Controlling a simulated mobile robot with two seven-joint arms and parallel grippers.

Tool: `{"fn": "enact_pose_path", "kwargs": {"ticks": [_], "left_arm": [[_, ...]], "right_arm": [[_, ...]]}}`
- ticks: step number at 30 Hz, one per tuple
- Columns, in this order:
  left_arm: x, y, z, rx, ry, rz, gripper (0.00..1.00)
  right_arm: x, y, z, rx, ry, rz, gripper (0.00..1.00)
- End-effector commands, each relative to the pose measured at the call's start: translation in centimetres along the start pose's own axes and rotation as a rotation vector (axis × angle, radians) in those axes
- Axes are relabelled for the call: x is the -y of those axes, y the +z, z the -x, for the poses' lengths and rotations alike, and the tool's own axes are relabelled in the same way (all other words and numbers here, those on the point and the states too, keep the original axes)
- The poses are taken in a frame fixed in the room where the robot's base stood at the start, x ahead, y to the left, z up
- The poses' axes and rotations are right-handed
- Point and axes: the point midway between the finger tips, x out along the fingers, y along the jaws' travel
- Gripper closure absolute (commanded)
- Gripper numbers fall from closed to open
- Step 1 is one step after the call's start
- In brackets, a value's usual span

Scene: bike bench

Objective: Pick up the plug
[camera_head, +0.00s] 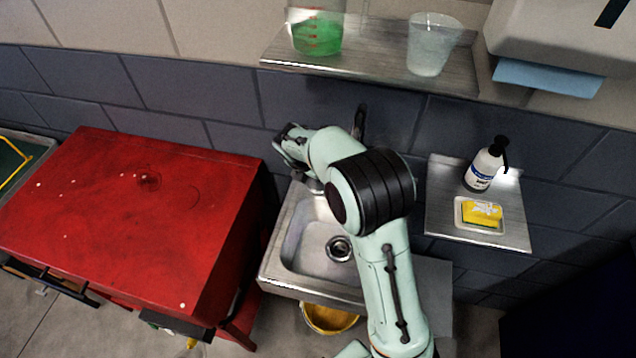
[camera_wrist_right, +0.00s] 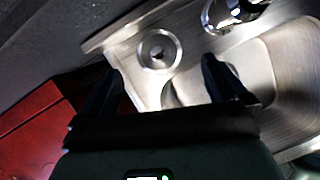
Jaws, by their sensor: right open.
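The plug (camera_wrist_right: 159,53) is a round metal disc with a dark centre. In the right wrist view it lies on the flat rim of the steel sink (camera_head: 313,288). In the head view I cannot make it out, as my right arm and hand cover that back left corner. My right gripper (camera_wrist_right: 158,66) is open and empty. In the wrist view its two dark fingers stand on either side of the plug, with the plug just beyond the tips; I see no contact. My left gripper is not in view.
A round metal fitting (camera_wrist_right: 226,14) stands beside the plug. The drain (camera_head: 340,248) shows in the basin. A red cabinet (camera_head: 120,205) is left of the sink. A right shelf holds a bottle (camera_head: 484,168) and a sponge (camera_head: 482,213); an upper shelf (camera_head: 375,58) hangs above.

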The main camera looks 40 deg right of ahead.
Motion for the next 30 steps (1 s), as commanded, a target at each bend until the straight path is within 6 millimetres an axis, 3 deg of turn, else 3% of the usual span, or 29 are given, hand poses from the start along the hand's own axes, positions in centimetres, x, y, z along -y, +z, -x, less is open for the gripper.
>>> {"fn": "enact_pose_path", "kwargs": {"ticks": [9, 18, 20, 24, 30], "left_arm": [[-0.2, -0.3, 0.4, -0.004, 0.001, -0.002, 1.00], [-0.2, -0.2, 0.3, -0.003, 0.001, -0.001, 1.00], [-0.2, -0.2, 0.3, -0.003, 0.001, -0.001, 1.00], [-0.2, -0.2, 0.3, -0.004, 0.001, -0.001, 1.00], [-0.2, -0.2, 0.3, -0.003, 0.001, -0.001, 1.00]], "right_arm": [[-0.2, 0.1, -4.3, 0.000, -0.002, -0.001, 0.01], [-0.2, 0.1, -5.0, 0.000, 0.000, 0.000, 0.01], [-0.2, 0.1, -4.9, 0.000, 0.000, 0.000, 0.17], [-0.2, 0.1, -4.9, 0.000, 0.000, 0.000, 0.60], [-0.2, 0.1, -4.9, 0.000, 0.000, 0.000, 0.60]]}}
